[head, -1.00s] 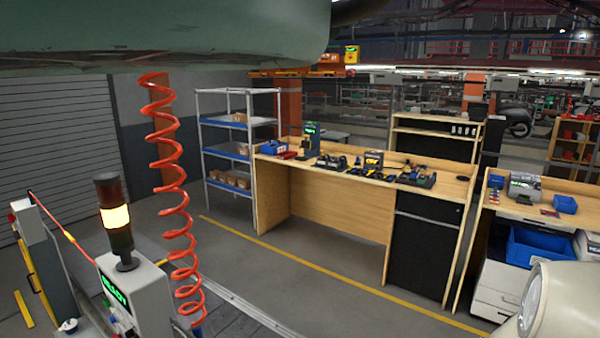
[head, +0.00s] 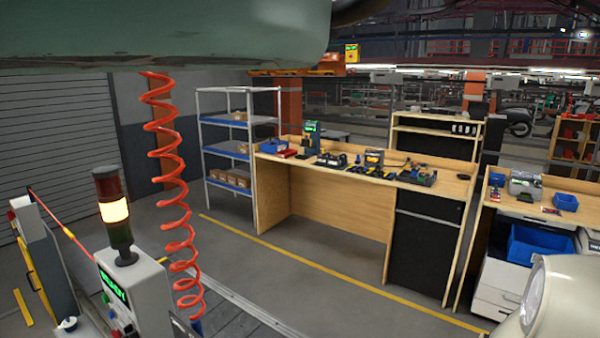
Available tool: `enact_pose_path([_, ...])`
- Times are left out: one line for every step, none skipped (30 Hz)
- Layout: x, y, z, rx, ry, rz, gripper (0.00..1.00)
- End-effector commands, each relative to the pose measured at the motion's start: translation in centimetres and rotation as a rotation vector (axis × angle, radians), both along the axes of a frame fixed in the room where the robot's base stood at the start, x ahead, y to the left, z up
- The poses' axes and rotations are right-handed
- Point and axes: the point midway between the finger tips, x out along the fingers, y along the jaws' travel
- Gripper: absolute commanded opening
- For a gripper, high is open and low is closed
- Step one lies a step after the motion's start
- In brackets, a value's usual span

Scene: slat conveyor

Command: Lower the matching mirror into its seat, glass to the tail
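No mirror that I can make out and no mirror seat show in the head view. My gripper is not in view either. A cream rounded body with a round lamp (head: 565,300) shows at the lower right edge, cut off by the frame. It looks like the front of a scooter, but most of it is outside the picture.
A red coiled hose (head: 165,180) hangs at the left. A control post with a lit signal lamp (head: 115,210) stands at the lower left. A wooden workbench (head: 340,215) with tools stands across the yellow floor line (head: 330,277). Metal shelves (head: 225,150) stand behind.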

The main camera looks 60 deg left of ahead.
Motion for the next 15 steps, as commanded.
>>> enact_pose_path([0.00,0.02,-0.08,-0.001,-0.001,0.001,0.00])
enact_pose_path([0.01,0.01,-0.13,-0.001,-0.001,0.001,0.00])
enact_pose_path([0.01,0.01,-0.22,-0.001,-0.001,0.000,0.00])
enact_pose_path([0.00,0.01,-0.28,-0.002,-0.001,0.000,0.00])
enact_pose_path([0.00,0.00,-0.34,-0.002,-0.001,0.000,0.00])
enact_pose_path([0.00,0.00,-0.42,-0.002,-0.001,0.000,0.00])
enact_pose_path([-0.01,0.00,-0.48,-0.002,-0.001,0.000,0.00])
enact_pose_path([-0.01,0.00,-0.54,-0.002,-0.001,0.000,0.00])
enact_pose_path([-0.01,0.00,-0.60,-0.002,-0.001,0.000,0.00])
enact_pose_path([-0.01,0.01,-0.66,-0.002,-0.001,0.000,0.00])
enact_pose_path([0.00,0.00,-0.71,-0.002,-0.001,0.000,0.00])
enact_pose_path([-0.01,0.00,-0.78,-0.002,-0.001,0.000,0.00])
enact_pose_path([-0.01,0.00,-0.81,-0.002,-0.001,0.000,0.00])
enact_pose_path([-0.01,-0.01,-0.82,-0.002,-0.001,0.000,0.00])
enact_pose_path([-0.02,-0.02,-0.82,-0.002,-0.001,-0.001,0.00])
